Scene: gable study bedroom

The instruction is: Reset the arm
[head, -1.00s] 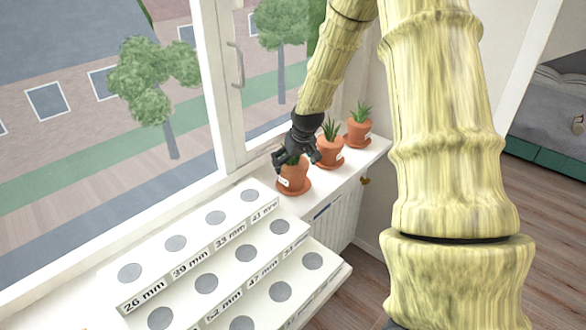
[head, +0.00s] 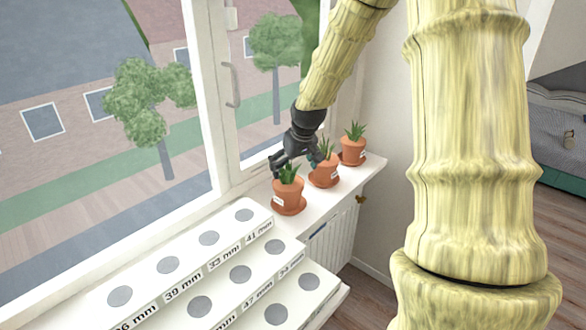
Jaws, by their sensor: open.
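My arm, with a pale yellow bamboo-like surface, reaches from the right over the windowsill. My gripper (head: 294,163) is black and open. It hangs just above and in front of the potted plants, near the leaves of the nearest one. The nearest terracotta pot (head: 288,196) stands upright on its saucer with a green plant in it. I cannot tell whether the fingers touch any leaves.
A white stepped rack (head: 221,268) with grey round spots and millimetre labels fills the front left. The window (head: 228,90) with its handle borders the sill (head: 338,188) on the left. A bed (head: 570,125) stands at the far right.

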